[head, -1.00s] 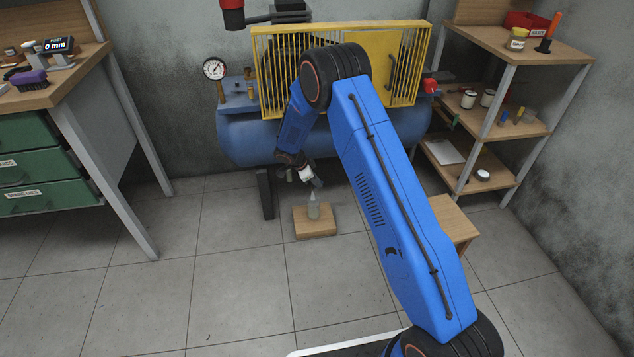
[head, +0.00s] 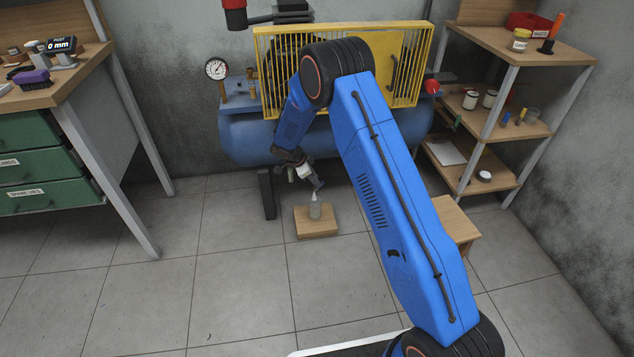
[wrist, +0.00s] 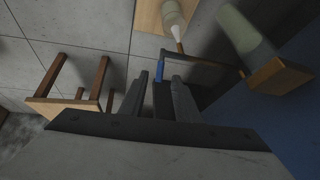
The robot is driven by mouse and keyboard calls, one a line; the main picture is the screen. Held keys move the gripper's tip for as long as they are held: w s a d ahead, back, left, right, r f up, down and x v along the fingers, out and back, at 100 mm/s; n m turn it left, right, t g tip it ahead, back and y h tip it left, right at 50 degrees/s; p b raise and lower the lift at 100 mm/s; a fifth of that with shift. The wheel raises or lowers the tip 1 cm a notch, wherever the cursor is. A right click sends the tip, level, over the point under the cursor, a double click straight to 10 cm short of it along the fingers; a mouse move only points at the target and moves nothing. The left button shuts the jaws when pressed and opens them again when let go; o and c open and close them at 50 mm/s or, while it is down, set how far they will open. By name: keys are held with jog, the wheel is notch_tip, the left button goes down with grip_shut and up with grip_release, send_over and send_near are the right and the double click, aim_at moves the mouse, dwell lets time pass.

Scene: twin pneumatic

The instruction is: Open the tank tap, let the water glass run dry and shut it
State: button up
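A glass (head: 315,212) stands on a wooden block (head: 318,228) on the floor in front of the blue tank (head: 250,137). A pale narrow shape rises above the glass; I cannot tell if it is running water. My gripper (head: 319,182) is just above the glass, by the tank's underside. In the wrist view the gripper's fingers (wrist: 163,90) stand on either side of a blue tap handle (wrist: 161,88). I cannot tell whether they grip it. Beyond it, the glass shows again (wrist: 172,14) under a dark pipe with a brass-coloured end.
A yellow guard (head: 268,72) and a pressure gauge (head: 216,69) sit above the tank. A small wooden stool (head: 457,219) stands to the right, below shelves (head: 520,130). A workbench (head: 75,85) is at the left. The floor in front is clear.

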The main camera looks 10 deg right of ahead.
jog(key=v, duration=1.4)
jog(key=shift+r, duration=0.2)
jog(key=shift+a, duration=0.1)
dwell(6.3)
